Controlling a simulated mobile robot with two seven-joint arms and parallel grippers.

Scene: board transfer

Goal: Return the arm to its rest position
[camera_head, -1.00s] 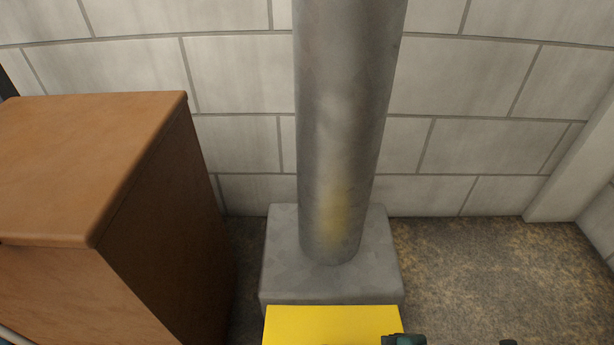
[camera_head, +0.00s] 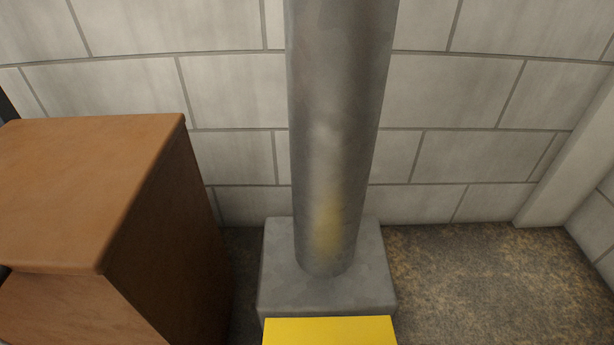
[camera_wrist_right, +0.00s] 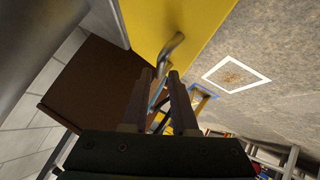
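My right gripper (camera_wrist_right: 162,74) shows in the right wrist view, its two dark fingers apart with a gap between the tips. A grey metal handle (camera_wrist_right: 173,45) on a yellow panel (camera_wrist_right: 160,18) lies just beyond the fingertips; its lower end shows in line with the gap, and I cannot tell whether it touches them. The top of a yellow panel also shows at the bottom edge of the head view (camera_head: 330,330). Neither arm shows in the head view, and my left gripper is in no view.
A grey column (camera_head: 335,130) stands on a square block (camera_head: 325,295) before a pale block wall (camera_head: 480,90). A brown wooden cabinet (camera_head: 90,180) is at left. Open floor (camera_head: 470,285) lies at right. The wrist view shows a white square outline (camera_wrist_right: 219,85) on the floor.

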